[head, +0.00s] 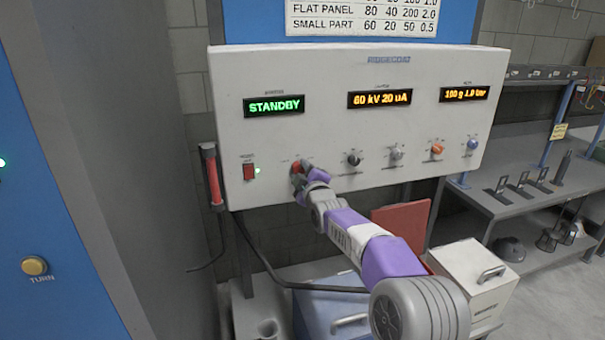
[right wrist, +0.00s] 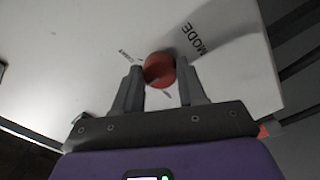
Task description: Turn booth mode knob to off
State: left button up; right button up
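The booth mode knob is a red round knob (head: 296,168) low on the left part of the grey control panel (head: 330,120). It also shows in the right wrist view (right wrist: 159,70), under the printed word MODE. The knob's pointer is not readable. My left gripper is not in view.
Black, grey, orange and blue knobs (head: 354,159) line up to the right. A green display (head: 274,105) reads STANDBY. A red-handled object (head: 212,175) hangs at the panel's left edge.

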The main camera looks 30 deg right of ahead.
jog(key=o, duration=0.5)
jog(key=shift+c, duration=0.2)
jog(key=shift+s, duration=0.15)
jog(key=v, duration=0.7)
jog(key=shift+s, duration=0.15)
jog(key=shift+f, duration=0.1)
